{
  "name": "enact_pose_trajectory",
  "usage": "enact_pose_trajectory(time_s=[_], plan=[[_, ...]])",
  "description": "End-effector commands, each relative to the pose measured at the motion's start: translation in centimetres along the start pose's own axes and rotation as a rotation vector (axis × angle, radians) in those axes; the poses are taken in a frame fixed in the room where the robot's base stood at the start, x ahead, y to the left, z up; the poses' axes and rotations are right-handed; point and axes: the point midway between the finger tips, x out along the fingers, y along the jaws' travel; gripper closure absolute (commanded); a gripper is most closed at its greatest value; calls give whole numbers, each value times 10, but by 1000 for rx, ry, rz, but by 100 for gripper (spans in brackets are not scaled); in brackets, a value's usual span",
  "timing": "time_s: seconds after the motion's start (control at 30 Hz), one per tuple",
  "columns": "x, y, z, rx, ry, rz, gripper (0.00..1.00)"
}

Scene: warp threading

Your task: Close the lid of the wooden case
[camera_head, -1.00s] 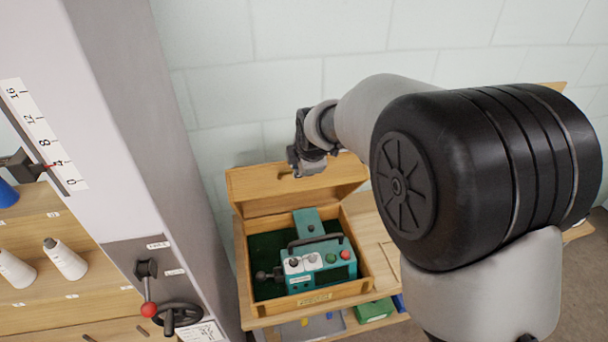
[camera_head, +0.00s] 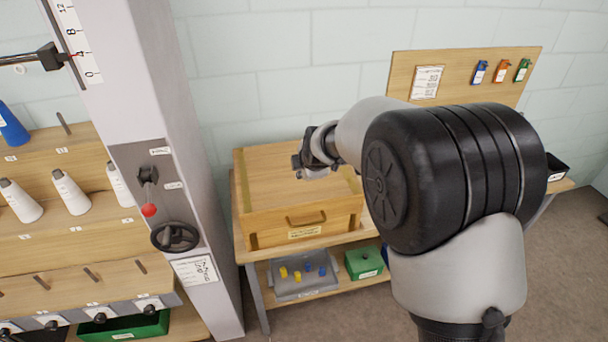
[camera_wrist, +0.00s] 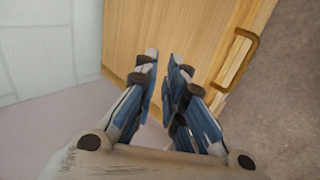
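The wooden case (camera_head: 280,226) stands on a wooden table with its lid (camera_head: 265,175) down over the top. A handle (camera_head: 305,218) and a small label are on its front. The green machine inside is hidden. My gripper (camera_head: 300,174) is above the lid's right part in the head view; whether it touches the lid cannot be told. In the wrist view, my gripper's (camera_wrist: 166,62) two blue-grey fingers are a little apart with nothing between them. The lid (camera_wrist: 175,40) and the handle (camera_wrist: 236,58) show beyond the fingertips.
A shelf under the table holds a grey tray (camera_head: 302,287) and a green box (camera_head: 364,262). A grey column (camera_head: 180,120) with a red-knobbed lever stands left of the case.

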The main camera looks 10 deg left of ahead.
Motion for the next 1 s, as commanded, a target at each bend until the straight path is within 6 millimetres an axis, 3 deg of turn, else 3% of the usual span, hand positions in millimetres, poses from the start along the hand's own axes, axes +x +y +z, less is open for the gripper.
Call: enact_pose_trajectory(time_s=[0.23, 0.6, 0.77, 1.0], plan=[[0, -2, 0, 1, 0, -5, 70], [-5, -1, 0, 2, 0, -5, 70], [-29, 1, 0, 2, 0, -2, 70], [-80, 1, 0, 2, 0, -3, 70]])
